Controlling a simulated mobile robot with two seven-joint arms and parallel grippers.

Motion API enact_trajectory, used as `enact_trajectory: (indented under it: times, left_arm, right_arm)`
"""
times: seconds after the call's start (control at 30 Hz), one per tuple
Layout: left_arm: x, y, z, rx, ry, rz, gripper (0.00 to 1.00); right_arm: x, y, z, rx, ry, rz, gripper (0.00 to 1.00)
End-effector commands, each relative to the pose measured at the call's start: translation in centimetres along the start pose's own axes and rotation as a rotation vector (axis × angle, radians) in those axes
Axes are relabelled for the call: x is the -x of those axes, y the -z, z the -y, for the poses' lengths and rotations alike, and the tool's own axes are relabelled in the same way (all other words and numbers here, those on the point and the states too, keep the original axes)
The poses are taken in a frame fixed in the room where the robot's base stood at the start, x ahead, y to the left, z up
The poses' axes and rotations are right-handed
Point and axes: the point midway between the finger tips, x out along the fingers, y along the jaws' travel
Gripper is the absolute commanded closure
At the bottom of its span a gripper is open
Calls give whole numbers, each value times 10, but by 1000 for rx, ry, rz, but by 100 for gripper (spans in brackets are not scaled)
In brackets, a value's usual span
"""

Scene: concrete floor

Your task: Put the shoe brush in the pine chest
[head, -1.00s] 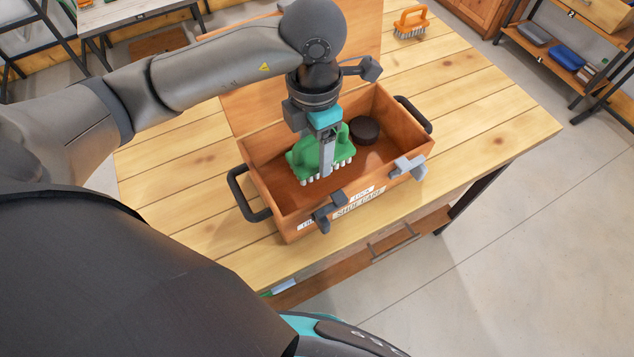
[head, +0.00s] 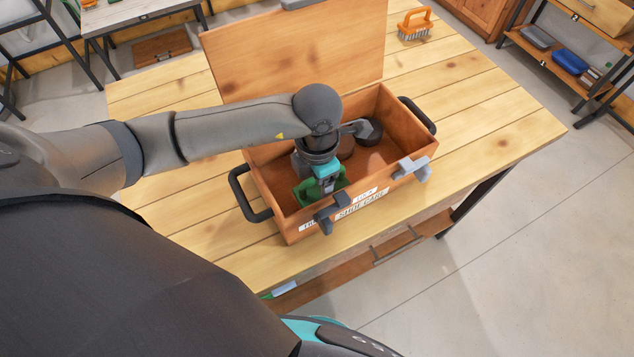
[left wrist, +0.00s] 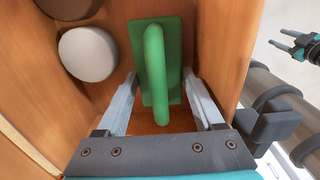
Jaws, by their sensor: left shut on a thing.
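The open pine chest (head: 290,222), labelled for shoe care, stands on the table with its lid (head: 290,55) raised at the back. The green shoe brush (head: 338,182) is low inside the chest, towards the front left. My left gripper (head: 322,186) reaches down into the chest and is shut on the brush. In the left wrist view the brush's green handle (left wrist: 154,75) lies between the two fingers. Whether the bristles touch the chest floor is hidden. My right gripper (left wrist: 291,42) shows small at the right edge of the left wrist view, its fingers apart, outside the chest.
A dark round tin (head: 371,131) lies in the chest; a pale round one (left wrist: 88,53) shows in the left wrist view. Latches (head: 412,168) and side handles (head: 247,195) stick out from the chest. An orange brush (head: 415,24) stands on the table behind, at the right.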

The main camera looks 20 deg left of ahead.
Motion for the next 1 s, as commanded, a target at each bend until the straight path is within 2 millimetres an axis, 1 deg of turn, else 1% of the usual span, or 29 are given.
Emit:
enact_trajectory:
  times: [0.17, 0.2, 0.27, 0.3, 0.53, 0.67, 0.77, 1.0]
  left_arm:
    - [-4, 0, 0, 0, 0, 1, 92]
    - [-3, 0, 0, 0, 0, 0, 26]
    - [-3, 0, 0, 1, 0, 0, 20]
    - [-3, 0, 0, 1, 0, 0, 18]
    - [-2, 0, 0, 1, 0, 0, 18]
    - [5, -1, -1, 0, -1, 2, 18]
    - [22, -1, -1, -2, -3, 5, 18]
    - [76, -1, -1, -2, -3, 5, 18]
  right_arm:
    - [-4, -2, 0, 0, 0, 2, 50]
    - [-3, -2, 0, 0, 0, 2, 50]
    - [-3, -2, 0, 1, 1, 2, 50]
    - [-3, -2, 0, 1, 1, 2, 50]
    - [-2, -2, 1, 1, 1, 2, 50]
    - [2, -2, 1, 1, 1, 3, 50]
    - [2, -2, 1, 1, 1, 3, 50]
    - [6, -2, 1, 1, 1, 3, 50]
